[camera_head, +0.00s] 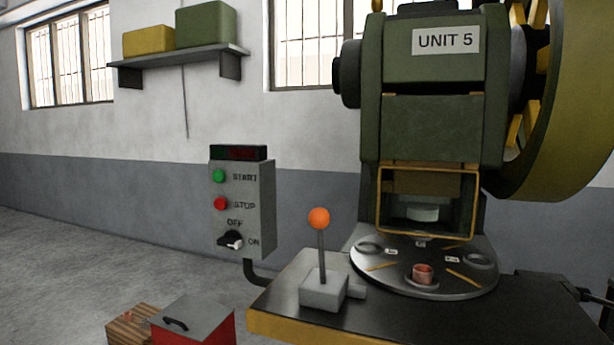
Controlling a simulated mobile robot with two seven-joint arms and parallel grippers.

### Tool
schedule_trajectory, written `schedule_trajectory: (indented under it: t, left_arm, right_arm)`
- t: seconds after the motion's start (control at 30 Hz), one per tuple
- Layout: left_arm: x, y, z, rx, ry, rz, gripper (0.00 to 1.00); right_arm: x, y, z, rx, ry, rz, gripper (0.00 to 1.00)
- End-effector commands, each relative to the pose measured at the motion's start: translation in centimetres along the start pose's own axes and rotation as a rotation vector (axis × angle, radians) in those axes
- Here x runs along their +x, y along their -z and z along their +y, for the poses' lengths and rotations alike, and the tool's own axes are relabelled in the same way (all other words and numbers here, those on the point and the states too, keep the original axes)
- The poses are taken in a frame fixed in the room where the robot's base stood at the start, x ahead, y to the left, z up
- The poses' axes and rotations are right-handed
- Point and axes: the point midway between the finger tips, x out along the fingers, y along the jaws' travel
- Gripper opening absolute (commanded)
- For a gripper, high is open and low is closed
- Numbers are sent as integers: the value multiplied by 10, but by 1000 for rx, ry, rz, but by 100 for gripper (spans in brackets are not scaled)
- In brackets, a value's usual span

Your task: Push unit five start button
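A green machine (432,128) with the label UNIT 5 (445,40) stands at the right of the head view. A grey control box (259,205) stands to its left, in front of the wall. The round green button (219,176) marked START is at the upper left of the box's face. A red button (221,204) marked STOP is below it. A black knob (231,240) sits lower, between the words OFF and ON. Neither of my grippers shows in this view.
A lever with an orange ball (318,218) rises from the machine's dark table (420,320). A round plate (385,283) there carries a copper coil (422,273). A red box (197,318) and a wooden crate (133,327) stand on the floor. The floor at left is clear.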

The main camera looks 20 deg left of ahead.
Motion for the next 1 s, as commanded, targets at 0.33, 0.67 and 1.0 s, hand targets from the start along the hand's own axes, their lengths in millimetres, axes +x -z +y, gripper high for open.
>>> schedule_trajectory:
  t: [0.33, 0.67, 1.0]
  left_arm:
    - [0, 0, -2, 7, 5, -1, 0]
    - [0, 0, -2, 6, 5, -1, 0]
    - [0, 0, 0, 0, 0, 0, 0]
  right_arm:
    - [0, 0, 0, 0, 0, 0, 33]
    - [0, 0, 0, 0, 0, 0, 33]
    - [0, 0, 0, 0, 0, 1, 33]
